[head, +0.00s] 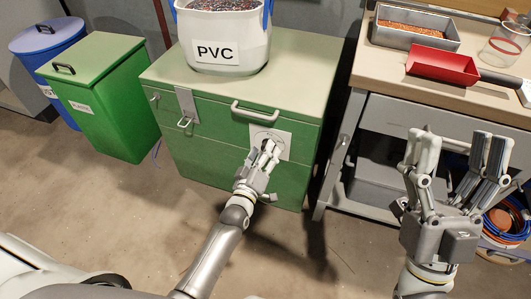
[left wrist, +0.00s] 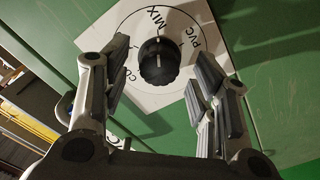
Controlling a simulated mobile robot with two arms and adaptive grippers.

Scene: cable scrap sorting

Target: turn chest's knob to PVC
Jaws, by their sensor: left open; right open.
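The green chest (head: 205,155) stands in the middle of the head view, with a white dial plate (head: 284,143) on its front. In the left wrist view the round black knob (left wrist: 158,66) sits on the dial plate (left wrist: 160,101). The plate reads MIX at the top, PVC at the right and a partly hidden label at the left. The knob's white mark points up towards MIX. My left gripper (head: 266,150) is open in front of the plate, its fingers on either side of the knob and apart from it. My right gripper (head: 457,145) is open and empty, away from the chest.
A white tub (head: 225,40) labelled PVC stands on the chest. A workbench (head: 390,75) at the right carries a metal tray (head: 435,22) and a red scoop (head: 440,66). A green bin (head: 100,95) and a blue bin (head: 48,45) stand at the left.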

